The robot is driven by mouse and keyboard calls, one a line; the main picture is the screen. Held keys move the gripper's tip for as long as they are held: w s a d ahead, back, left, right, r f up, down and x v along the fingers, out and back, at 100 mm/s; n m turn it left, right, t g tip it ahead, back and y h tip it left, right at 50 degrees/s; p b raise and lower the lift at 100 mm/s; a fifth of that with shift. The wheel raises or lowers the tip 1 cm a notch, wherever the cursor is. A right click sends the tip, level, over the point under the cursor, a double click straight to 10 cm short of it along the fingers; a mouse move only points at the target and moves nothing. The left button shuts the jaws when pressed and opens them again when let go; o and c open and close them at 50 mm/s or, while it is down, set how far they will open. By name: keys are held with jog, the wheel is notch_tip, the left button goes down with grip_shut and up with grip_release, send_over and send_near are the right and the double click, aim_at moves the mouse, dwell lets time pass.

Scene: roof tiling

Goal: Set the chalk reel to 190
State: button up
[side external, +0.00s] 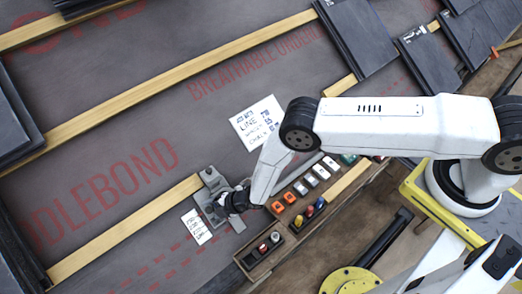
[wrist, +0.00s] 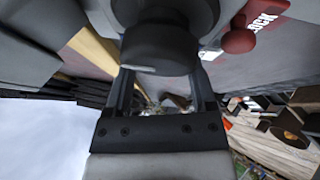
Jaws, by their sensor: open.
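In the wrist view my open gripper (wrist: 159,75) has one finger on each side below a dark round knob (wrist: 155,45). I cannot tell whether the fingers touch the knob. A red ball-ended lever (wrist: 238,40) and a red plate with white lettering (wrist: 262,22) are to its right. The dial reading is not visible.
A white note (side external: 258,122) with handwritten lines and a small printed card (side external: 196,227) lie on the grey underlay. A wooden tray (side external: 262,268) with several coloured blocks is right of the reel. Slates (side external: 356,38) are stacked at the upper right.

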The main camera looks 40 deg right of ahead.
jog(key=shift+w+a+f, duration=0.15)
grip_shut()
dwell(0.4)
dwell(1.1)
